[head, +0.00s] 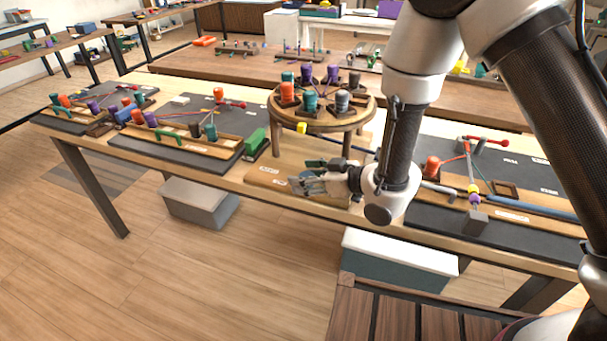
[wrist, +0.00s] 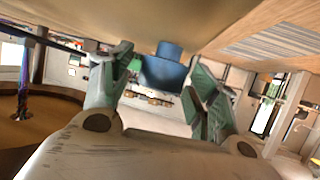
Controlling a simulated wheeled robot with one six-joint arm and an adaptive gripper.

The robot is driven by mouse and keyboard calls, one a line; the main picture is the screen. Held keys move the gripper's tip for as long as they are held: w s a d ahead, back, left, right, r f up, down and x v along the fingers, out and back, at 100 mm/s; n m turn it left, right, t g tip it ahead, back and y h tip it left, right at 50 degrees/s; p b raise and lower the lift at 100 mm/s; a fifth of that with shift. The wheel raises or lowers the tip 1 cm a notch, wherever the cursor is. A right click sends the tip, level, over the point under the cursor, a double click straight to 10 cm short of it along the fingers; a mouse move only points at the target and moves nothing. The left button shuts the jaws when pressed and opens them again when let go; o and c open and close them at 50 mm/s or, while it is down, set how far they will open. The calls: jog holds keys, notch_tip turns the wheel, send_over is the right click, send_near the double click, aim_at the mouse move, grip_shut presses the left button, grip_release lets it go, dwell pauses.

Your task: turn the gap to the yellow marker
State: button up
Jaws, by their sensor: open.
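The round wooden braiding stand (head: 322,121) stands on legs on the table, with several coloured bobbins upright around its top. A small yellow marker (head: 301,128) shows at its front rim, left of centre. I cannot clearly make out which place around the rim is the gap. My gripper (head: 303,184) is low in front of the stand, below its top and above the table's front part, pointing left. In the wrist view its two green-grey fingers (wrist: 160,90) are spread apart. A blue object (wrist: 166,66) shows beyond and between them, not visibly held.
Dark boards with bobbins and cords lie left (head: 185,120) and right (head: 500,185) of the stand. A green block (head: 255,141) sits left of it. A wooden board with a label (head: 268,176) lies near the gripper. Bins (head: 200,203) stand under the table.

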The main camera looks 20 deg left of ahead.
jog(key=shift+c, duration=0.2)
jog(key=c, duration=1)
jog(key=shift+a, duration=0.1)
jog(key=m+t+h, duration=0.1)
jog(key=m+t, duration=0.1)
jog(key=t, duration=0.1)
jog(key=shift+s+m, duration=0.15)
jog(key=shift+m, duration=0.25)
jog(key=m+t+h, duration=0.4)
jog(key=m, duration=0.1)
jog(key=shift+a+m+t+h, duration=0.1)
jog(key=shift+m+t+h, duration=0.2)
jog(key=m+t+h, duration=0.1)
jog(key=m+h, duration=0.1)
jog(key=h, duration=0.1)
jog(key=m+h, duration=0.3)
jog(key=shift+t, duration=0.4)
jog(key=shift+m+h, duration=2.2)
jog(key=shift+h, duration=0.3)
jog(key=shift+w+r, duration=0.1)
jog(key=shift+w, duration=0.1)
